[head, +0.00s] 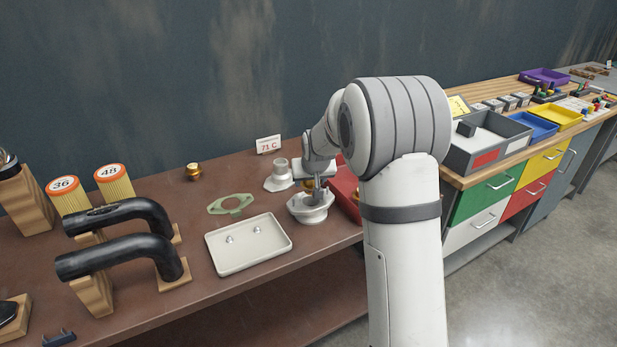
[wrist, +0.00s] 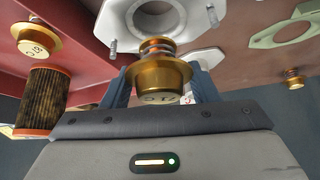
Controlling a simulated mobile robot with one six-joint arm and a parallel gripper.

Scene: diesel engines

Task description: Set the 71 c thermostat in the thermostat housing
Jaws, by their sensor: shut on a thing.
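My gripper (wrist: 158,85) is shut on a brass thermostat (wrist: 160,78). Its face carries upside-down lettering that reads as 71 C in the wrist view. The pale thermostat housing (head: 309,212) stands on the brown bench in the head view, with my gripper (head: 312,190) just above it. In the wrist view the housing (wrist: 120,20) shows its round opening and two upright studs, just beyond the held thermostat. The thermostat appears apart from the opening; the exact gap cannot be told. A white card reading 71 C (head: 268,144) stands at the bench's back.
A pale outlet cover (head: 279,180), green gasket (head: 231,210) and tray (head: 222,258) with small metal pieces lie left of the housing. Another brass thermostat (head: 193,171) stands behind. A red bin (head: 346,187) is close right; it holds another thermostat (wrist: 38,42) and a filter (wrist: 42,100).

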